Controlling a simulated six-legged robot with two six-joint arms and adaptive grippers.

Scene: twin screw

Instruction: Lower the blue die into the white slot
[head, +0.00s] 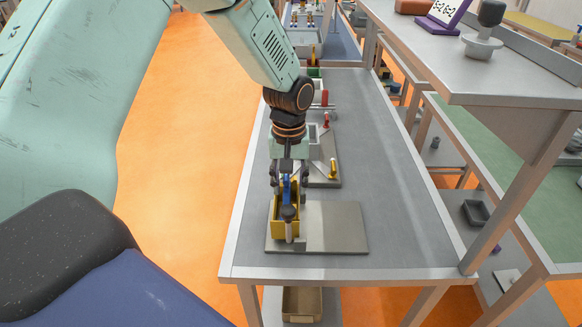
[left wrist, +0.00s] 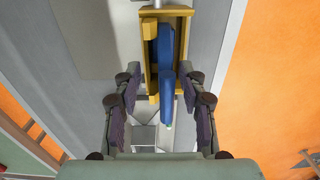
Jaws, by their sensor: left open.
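A yellow holder (head: 279,222) stands on a grey plate (head: 335,228) near the table's front end, and it also shows in the left wrist view (left wrist: 148,76). Blue shows at the holder in the head view (head: 287,186). In the left wrist view, one blue piece (left wrist: 165,48) is inside the holder and another blue length (left wrist: 167,95), with a green tip, reaches out between my fingers. I cannot tell which is the die. My left gripper (head: 288,178) is open above the holder, its dark pads (left wrist: 160,92) apart on both sides of the blue length. I cannot make out the white slot.
A grey fixture (head: 324,165) with a gold handle (head: 333,168) and a red knob (head: 326,119) stands behind the holder. The table's right side (head: 390,180) is clear. A raised shelf (head: 470,80) stands on the right. A bin (head: 302,304) sits below the table.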

